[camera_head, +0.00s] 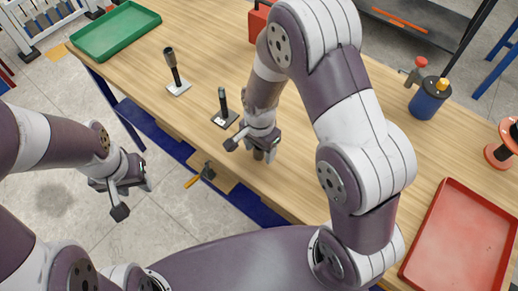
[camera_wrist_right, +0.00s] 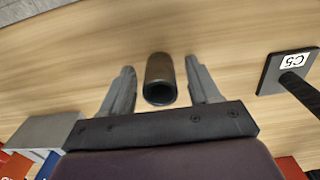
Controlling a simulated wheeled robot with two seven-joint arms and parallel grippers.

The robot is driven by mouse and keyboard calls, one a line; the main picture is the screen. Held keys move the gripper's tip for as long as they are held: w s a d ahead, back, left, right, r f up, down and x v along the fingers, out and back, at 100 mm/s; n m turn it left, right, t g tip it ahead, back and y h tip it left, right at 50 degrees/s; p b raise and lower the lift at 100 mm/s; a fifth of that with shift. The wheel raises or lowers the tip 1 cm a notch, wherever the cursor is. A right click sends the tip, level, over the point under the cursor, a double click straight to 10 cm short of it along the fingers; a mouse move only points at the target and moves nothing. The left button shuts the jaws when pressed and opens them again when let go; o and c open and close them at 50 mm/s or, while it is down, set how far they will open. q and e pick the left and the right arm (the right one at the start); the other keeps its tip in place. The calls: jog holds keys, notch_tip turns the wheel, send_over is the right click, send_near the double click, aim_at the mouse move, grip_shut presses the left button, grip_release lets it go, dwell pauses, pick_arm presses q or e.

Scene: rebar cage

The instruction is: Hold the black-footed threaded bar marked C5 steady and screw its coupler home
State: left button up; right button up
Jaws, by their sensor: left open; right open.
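The threaded bar C5 (camera_head: 222,101) stands upright on its black foot (camera_head: 225,119) near the table's front edge. In the right wrist view its foot, with a white C5 label (camera_wrist_right: 292,61), is at the right. A dark hollow coupler (camera_wrist_right: 160,80) shows between the two fingers of my right gripper (camera_head: 256,147), apart from both. That gripper is open, low over the table, just right of the bar in the head view. My left gripper (camera_head: 133,192) is open and empty, out beyond the table's front edge. No coupler shows on bar C5.
Another bar with a thicker top (camera_head: 172,66) stands on a light plate behind C5. A green tray (camera_head: 115,32) is at the back left, a red tray (camera_head: 460,240) at the right. A blue can (camera_head: 428,100) and a yellow-handled tool (camera_head: 193,181) also show.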

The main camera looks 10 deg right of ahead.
jog(key=shift+c, duration=0.2)
grip_shut()
jog(key=shift+r, duration=0.1)
notch_tip(320, 180, up, 4)
jog(key=shift+r, duration=0.1)
jog(key=s+d+r, duration=0.6)
jog(key=d, duration=0.4)
jog(key=shift+r+b, duration=0.35)
jog(key=shift+b, duration=0.05)
